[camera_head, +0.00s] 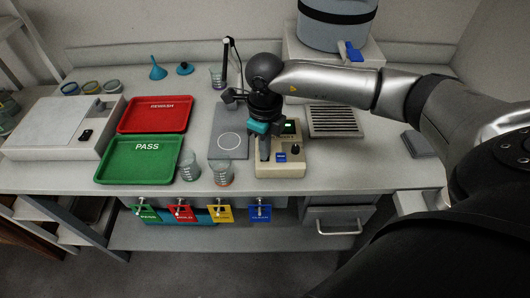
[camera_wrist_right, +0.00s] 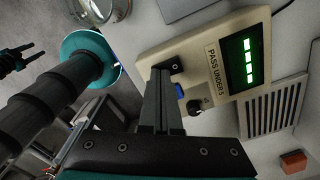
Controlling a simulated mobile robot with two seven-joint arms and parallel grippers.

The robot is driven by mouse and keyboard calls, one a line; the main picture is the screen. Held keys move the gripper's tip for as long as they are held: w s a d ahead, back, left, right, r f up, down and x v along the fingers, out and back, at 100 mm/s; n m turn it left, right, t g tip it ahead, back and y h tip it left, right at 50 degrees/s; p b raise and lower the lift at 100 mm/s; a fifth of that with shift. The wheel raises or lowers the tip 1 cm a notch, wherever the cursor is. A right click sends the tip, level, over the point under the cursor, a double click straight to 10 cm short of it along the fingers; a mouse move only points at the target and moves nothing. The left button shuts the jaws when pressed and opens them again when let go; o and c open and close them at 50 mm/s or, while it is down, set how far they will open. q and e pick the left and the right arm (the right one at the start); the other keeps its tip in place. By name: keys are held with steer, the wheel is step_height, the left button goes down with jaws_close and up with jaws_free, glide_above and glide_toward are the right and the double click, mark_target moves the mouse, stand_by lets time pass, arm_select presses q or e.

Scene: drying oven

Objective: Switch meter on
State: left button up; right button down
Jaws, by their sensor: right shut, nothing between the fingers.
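The meter (camera_head: 290,168) is a beige box on the bench, right of the grey plate with a white ring. Its screen is lit green with bright white marks and also shows in the right wrist view (camera_wrist_right: 248,62). The meter's label reads "PASS UNDER 5". A small black switch (camera_wrist_right: 177,64), a blue button (camera_wrist_right: 181,90) and a black knob (camera_wrist_right: 194,106) sit on its face. My right gripper (camera_head: 265,157) is shut and empty, pointing down over the meter's left part. In the wrist view its fingertips (camera_wrist_right: 161,72) are close to the black switch; contact is unclear.
Two glass beakers (camera_head: 222,174) stand left of the meter, near a green PASS tray (camera_head: 139,160) and a red tray (camera_head: 158,115). A vented grille (camera_head: 333,121) lies behind right. Coloured tags (camera_head: 180,213) hang below the bench edge. Bench right of the meter is fairly clear.

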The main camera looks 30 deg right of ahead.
steer(key=shift+r+p, duration=2.6)
steer(key=shift+r, duration=0.85)
